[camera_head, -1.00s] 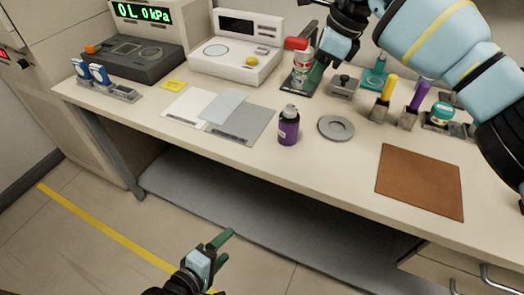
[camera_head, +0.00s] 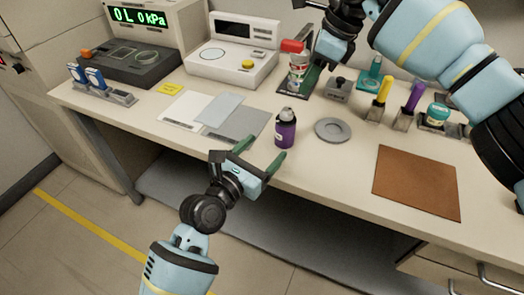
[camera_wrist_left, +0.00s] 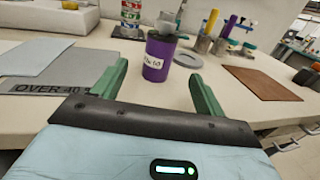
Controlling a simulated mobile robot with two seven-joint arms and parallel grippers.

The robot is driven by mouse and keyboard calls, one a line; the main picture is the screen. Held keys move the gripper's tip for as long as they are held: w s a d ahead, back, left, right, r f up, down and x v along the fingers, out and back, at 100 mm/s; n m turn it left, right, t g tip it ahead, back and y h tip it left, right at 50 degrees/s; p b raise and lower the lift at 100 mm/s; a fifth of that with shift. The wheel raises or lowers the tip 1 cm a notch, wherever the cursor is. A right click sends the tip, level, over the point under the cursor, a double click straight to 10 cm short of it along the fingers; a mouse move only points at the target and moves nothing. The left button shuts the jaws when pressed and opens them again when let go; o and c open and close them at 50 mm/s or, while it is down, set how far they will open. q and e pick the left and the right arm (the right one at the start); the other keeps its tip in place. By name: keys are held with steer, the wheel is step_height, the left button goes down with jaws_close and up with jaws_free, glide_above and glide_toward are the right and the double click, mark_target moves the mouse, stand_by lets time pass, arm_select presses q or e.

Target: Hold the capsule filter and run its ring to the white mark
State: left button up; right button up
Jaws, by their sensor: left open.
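The capsule filter appears to be the purple cylinder (camera_head: 286,131) with a grey top, standing upright near the table's front edge. In the left wrist view the purple cylinder (camera_wrist_left: 158,56) shows a white label with dark writing; I cannot make out a white ring mark. My left gripper (camera_head: 262,153) is open and empty, in front of the cylinder at the table edge. In the left wrist view its two green fingers point toward the cylinder, one to each side, apart from it.
A grey ring-shaped disc (camera_head: 332,130) lies right of the cylinder, and a brown mat (camera_head: 416,182) further right. Grey and white sheets (camera_head: 238,121) lie left. Behind stand a white device (camera_head: 229,63), a display reading 0L 0kPa (camera_head: 140,17), and yellow and purple-handled tools (camera_head: 383,91).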

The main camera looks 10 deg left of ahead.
mark_target(289, 124)
arm_select(q)
steer(key=shift+w+f, duration=0.1)
steer(key=shift+w, duration=0.05)
steer(key=x, duration=1.1)
steer(key=shift+w+d, duration=0.2)
steer(key=shift+w, duration=0.15)
steer(key=c, duration=1.6)
steer(key=shift+o, duration=0.2)
